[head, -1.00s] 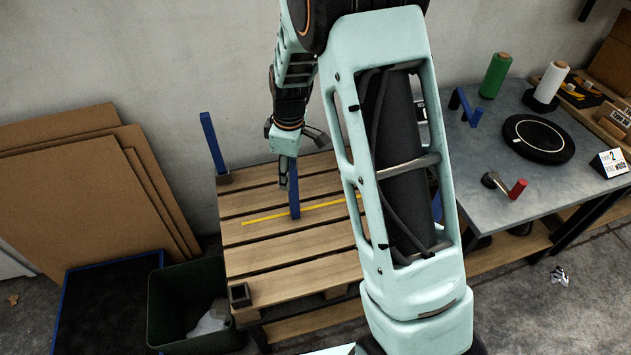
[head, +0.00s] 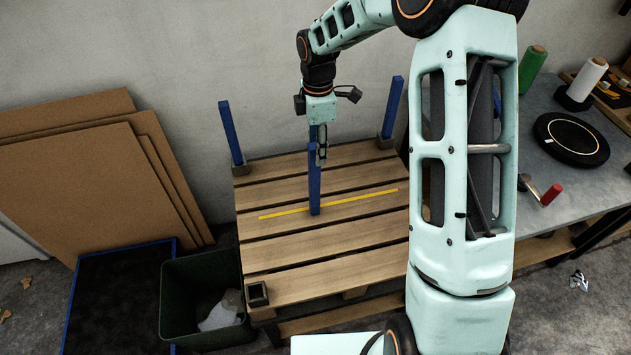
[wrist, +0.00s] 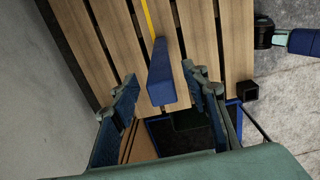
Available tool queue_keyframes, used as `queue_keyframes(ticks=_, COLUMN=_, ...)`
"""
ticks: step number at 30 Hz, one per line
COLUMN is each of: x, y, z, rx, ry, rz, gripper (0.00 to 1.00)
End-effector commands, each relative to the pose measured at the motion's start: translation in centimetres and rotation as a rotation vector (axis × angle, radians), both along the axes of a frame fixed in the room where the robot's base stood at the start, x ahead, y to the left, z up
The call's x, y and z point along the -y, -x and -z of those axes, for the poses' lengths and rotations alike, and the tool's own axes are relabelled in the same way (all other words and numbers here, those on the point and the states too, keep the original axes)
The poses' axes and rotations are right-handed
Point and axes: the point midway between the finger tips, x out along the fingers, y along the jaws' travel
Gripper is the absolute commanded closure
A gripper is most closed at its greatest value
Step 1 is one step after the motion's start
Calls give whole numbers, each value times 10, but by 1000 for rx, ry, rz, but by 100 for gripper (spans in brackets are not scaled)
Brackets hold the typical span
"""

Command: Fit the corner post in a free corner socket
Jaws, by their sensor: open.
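A blue corner post (head: 314,185) stands upright near the middle of the wooden pallet (head: 290,255), by the yellow line. My gripper (head: 319,150) is open at its upper end. In the wrist view the post (wrist: 162,82) shows end-on between the two spread fingers (wrist: 163,85), with gaps on both sides. An empty black corner socket (head: 257,294) is at the pallet's front left; a black socket also shows in the wrist view (wrist: 247,90). Blue posts stand in the back left (head: 230,133) and back right (head: 392,107) corners. The front right corner is hidden behind my arm.
A dark green bin (head: 203,300) stands left of the pallet, beside a blue-edged dark panel (head: 115,300). Cardboard sheets (head: 85,190) lean on the wall. A grey workbench (head: 560,175) with spools and a black disc is at right.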

Motion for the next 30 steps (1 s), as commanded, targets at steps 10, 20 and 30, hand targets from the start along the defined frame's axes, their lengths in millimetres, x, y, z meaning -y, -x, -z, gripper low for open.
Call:
queue_keyframes(ticks=10, x=-2, y=2, z=38, rx=-3, ry=1, rz=1, gripper=58)
queue_keyframes(ticks=20, x=-8, y=3, z=81, rx=-2, ry=0, rz=3, gripper=58)
queue_keyframes(ticks=30, x=-8, y=2, z=84, rx=0, ry=0, rz=4, gripper=65)
